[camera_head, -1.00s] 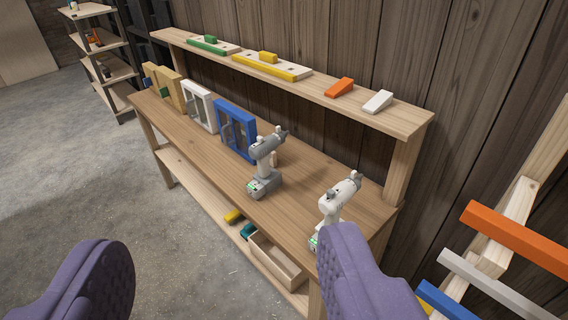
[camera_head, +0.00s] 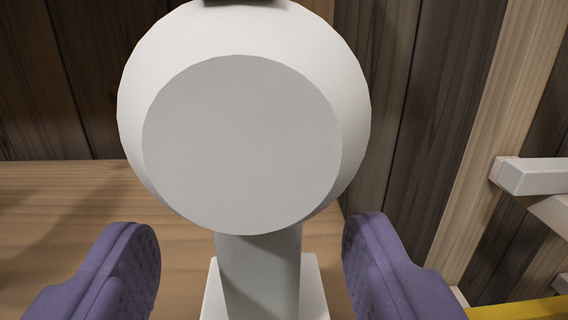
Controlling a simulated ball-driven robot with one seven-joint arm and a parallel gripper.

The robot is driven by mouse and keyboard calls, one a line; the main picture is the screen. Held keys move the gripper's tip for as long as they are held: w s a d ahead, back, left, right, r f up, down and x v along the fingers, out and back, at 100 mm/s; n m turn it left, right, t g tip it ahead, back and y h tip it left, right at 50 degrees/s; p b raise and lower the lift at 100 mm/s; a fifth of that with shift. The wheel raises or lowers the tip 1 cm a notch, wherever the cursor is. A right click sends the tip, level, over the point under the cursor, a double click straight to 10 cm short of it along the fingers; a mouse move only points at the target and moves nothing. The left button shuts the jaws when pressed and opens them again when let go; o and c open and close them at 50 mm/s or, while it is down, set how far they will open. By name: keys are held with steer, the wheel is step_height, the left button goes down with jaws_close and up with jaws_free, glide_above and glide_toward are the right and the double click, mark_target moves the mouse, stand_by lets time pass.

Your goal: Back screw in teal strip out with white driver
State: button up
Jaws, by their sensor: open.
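The white driver (camera_head: 243,130) stands upright on the wooden bench, very close in front of the camera. Its round rear end fills the upper middle of the view, with its handle (camera_head: 262,265) below and a white base at the bottom edge. My gripper (camera_head: 250,255) is open, with one purple finger on each side of the handle. Both fingers look apart from the handle. The driver's front end is hidden behind its round rear. No teal strip and no screw are in view now.
The wooden bench top (camera_head: 65,220) is clear to the left of the driver. A dark plank wall (camera_head: 400,110) stands behind. At the right, a light wooden post carries white bars (camera_head: 535,176), and a yellow bar (camera_head: 520,309) is low at the right edge.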

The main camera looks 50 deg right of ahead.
steer(key=b+x, duration=0.1)
steer(key=x, duration=0.3)
steer(key=shift+d+f, duration=0.15)
steer(key=shift+f, duration=0.05)
steer(key=shift+w+d+r, duration=0.1)
steer(key=shift+d, duration=0.05)
jaws_close()
steer(key=shift+r, duration=0.2)
